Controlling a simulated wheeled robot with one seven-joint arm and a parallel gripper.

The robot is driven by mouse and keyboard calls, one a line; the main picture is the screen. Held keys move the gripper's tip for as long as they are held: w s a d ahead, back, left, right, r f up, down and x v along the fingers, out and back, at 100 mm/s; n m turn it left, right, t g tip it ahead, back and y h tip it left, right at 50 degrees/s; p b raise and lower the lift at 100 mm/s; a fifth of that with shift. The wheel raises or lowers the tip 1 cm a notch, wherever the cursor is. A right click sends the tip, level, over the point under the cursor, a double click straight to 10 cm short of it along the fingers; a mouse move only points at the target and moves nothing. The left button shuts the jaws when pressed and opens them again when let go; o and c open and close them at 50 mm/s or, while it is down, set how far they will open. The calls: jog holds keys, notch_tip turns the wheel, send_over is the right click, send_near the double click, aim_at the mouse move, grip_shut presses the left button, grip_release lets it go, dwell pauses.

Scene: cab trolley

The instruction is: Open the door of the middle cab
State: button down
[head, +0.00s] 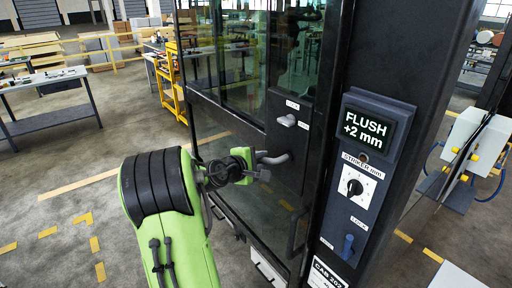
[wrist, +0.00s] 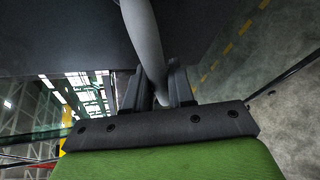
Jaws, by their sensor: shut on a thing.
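The dark cab door (head: 225,150) has large glass panes in a black frame. Its lock plate (head: 284,136) carries a light grey knob (head: 288,120) above a curved grey handle (head: 276,158). My gripper (head: 258,166) comes from the left and is shut on this handle. In the wrist view the grey handle (wrist: 145,38) passes between the dark fingers of my gripper (wrist: 158,88). The door looks close to its frame. A label (head: 327,275) below reads CAB 202. The fingertips are partly hidden in the head view.
The dark post (head: 390,75) right of the door carries a display (head: 375,125) reading FLUSH +2 mm, a striker dial (head: 354,187) and a blue lever (head: 348,246). A black lower grab bar (head: 297,230) sits below the handle. Open floor (head: 60,215) lies left; a workbench (head: 45,85) stands farther back.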

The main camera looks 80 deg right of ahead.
jog(key=shift+s+a+f+n+g+y+p, duration=0.15)
jog(key=shift+a+f+n+g+y+p, duration=0.35)
jog(key=shift+n+p, duration=0.5)
jog(key=shift+s+d+f+p, duration=0.1)
jog(key=shift+s+f+p, duration=0.15)
jog(key=shift+p, duration=0.2)
jog(key=shift+f, duration=0.1)
